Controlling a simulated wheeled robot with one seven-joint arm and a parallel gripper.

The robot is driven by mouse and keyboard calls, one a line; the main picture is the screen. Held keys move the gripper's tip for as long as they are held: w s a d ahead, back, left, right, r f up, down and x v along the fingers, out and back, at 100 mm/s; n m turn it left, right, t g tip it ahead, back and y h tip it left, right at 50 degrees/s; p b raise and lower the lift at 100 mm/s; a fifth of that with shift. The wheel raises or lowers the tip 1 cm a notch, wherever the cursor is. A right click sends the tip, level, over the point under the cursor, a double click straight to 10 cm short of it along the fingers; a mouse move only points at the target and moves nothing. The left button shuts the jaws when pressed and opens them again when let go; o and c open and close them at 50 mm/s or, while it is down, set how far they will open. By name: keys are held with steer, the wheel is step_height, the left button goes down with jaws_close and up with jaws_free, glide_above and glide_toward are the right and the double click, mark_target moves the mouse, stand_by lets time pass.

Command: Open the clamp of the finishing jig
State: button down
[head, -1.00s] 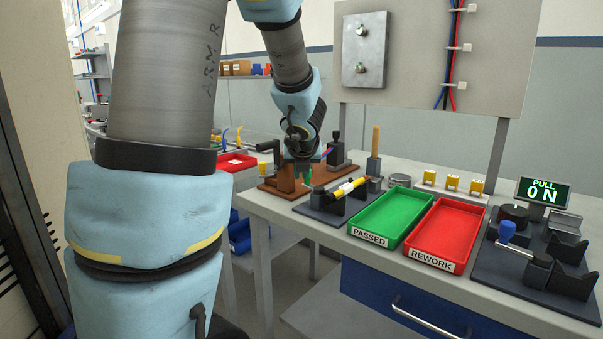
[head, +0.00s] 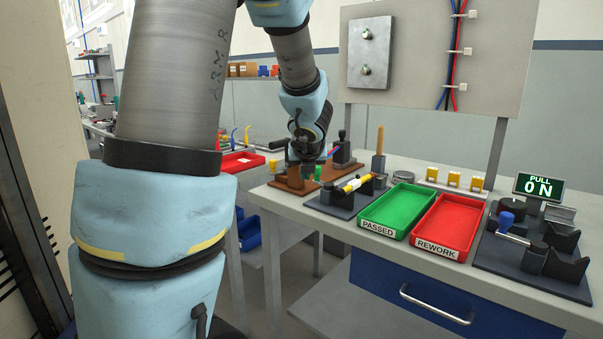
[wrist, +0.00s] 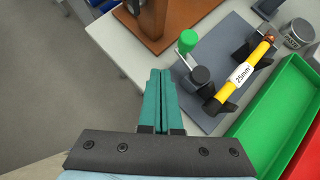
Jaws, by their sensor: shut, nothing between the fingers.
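A dark jig plate (head: 339,207) on the bench carries a yellow cable piece (head: 352,185) lying across black supports. In the wrist view the cable (wrist: 244,72) has a white "25mm²" label. A lever with a green knob (wrist: 187,41) stands at the plate's left edge, beside a dark round post (wrist: 201,76). Whether a clamp is shut on the cable I cannot tell. My gripper (wrist: 160,74) is shut and empty, its teal fingers left of the post and apart from the knob in the picture. In the head view the fingers are largely hidden.
A brown wooden fixture (head: 284,187) stands left of the jig. Green (head: 391,221) and red (head: 444,237) trays lie to its right. Farther right, another dark fixture (head: 497,258) has a blue-knobbed lever (head: 507,220). Open floor (wrist: 60,90) shows left of the bench.

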steer(key=s+a+r+p, duration=0.3)
steer(key=s+r+p, duration=0.1)
steer(key=s+r, duration=0.2)
steer(key=shift+s+r, duration=0.3)
steer(key=shift+r, duration=0.25)
steer(key=shift+a, duration=0.1)
steer(key=s+a+f+n+g+p, duration=0.1)
steer(key=s+n, duration=0.4)
steer(key=n, duration=0.6)
steer(key=s+a+f+n+g+p, duration=0.1)
steer(key=s+a+f+n+g, duration=0.3)
steer(key=n, duration=0.8)
steer(key=s+a+f+n+g+p, duration=0.1)
steer(key=s+a+f+n+g, duration=0.1)
steer(key=n, duration=1)
steer(key=s+a+f, duration=0.1)
steer(key=s+f, duration=0.1)
steer(key=s, duration=0.1)
steer(key=shift+s+a, duration=0.3)
